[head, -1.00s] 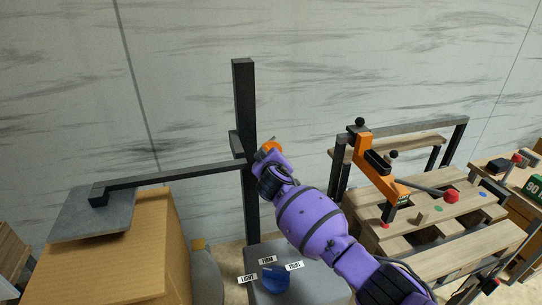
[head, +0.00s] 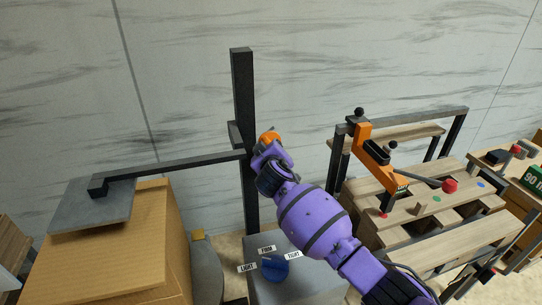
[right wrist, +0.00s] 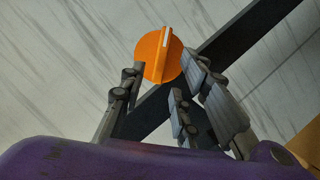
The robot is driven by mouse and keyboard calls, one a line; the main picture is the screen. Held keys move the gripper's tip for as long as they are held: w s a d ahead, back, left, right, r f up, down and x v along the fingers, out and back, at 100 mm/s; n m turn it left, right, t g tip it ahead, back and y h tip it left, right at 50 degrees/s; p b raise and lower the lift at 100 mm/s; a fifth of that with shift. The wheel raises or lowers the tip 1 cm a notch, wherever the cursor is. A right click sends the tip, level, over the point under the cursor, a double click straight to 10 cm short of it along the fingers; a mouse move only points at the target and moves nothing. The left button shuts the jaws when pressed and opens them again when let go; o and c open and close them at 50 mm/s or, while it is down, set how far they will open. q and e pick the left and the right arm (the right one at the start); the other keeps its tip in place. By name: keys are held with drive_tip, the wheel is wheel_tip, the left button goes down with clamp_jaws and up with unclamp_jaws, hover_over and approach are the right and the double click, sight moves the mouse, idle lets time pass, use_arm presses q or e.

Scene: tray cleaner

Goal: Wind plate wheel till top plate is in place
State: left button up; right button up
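The orange plate wheel (right wrist: 158,57) sits on the dark upright post (head: 243,90); its edge also shows in the head view (head: 269,136). My right gripper (right wrist: 162,66) has its fingertips at opposite edges of the wheel and appears shut on it. The wheel's raised rib with a white mark stands nearly upright in the wrist view. The grey top plate (head: 85,214) hangs from a dark horizontal arm (head: 175,164) over a cardboard box (head: 105,262). I cannot tell whether the plate touches the box. My left gripper is not in view.
A grey base with a blue dial (head: 275,269) labelled LIGHT, FIRM and TIGHT stands below the post. At right is a slatted wooden bench (head: 440,240) with an orange clamp (head: 375,158) and a red-knobbed lever (head: 449,186). A marbled wall stands behind.

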drive_tip(key=v, duration=0.8)
drive_tip(key=shift+s, duration=0.4)
